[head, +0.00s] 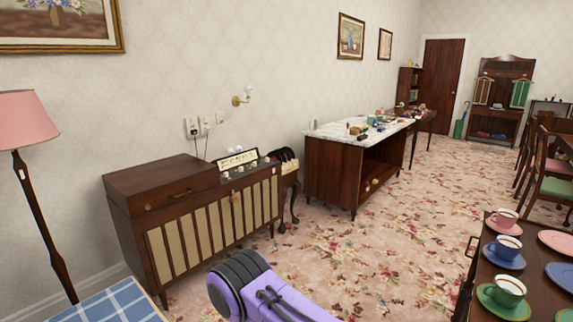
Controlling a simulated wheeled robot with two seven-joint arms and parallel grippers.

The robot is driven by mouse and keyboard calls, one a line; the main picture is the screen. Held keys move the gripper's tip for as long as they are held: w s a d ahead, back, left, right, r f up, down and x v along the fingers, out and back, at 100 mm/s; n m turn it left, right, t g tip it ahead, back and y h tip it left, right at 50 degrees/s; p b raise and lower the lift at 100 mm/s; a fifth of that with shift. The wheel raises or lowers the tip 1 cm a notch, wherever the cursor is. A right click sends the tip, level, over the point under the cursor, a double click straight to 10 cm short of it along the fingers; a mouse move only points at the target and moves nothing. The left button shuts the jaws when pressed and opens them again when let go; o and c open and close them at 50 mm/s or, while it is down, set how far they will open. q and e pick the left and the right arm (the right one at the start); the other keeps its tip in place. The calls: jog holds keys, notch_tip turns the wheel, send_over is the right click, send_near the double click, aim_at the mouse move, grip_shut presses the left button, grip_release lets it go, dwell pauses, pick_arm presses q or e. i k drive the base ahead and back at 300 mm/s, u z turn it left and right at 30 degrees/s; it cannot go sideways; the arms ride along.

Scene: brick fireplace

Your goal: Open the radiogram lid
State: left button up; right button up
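The radiogram (128,231) is a dark wooden cabinet with a cream slatted front, standing against the wall at left. Its wooden lid (160,176) covers the left part of the top and lies flat, shut. A pale dial panel (237,159) with several knobs stands at the right part of the top. A purple and black part of my own arm shows at the bottom middle, apart from the cabinet. Neither gripper's fingers are in view.
A pink-shaded lamp (24,119) stands left of the radiogram. A blue checked cloth (112,302) lies at bottom left. A marble-topped counter (350,136) stands farther right. A dark table with cups (507,250) is at bottom right. Flowered carpet (345,250) is clear between.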

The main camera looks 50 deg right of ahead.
aim_at(159, 184)
jog(key=z, duration=0.7)
jog(key=i, duration=0.45)
jog(key=z, duration=1.15)
jog(key=i, duration=2.4)
jog(key=u, duration=2)
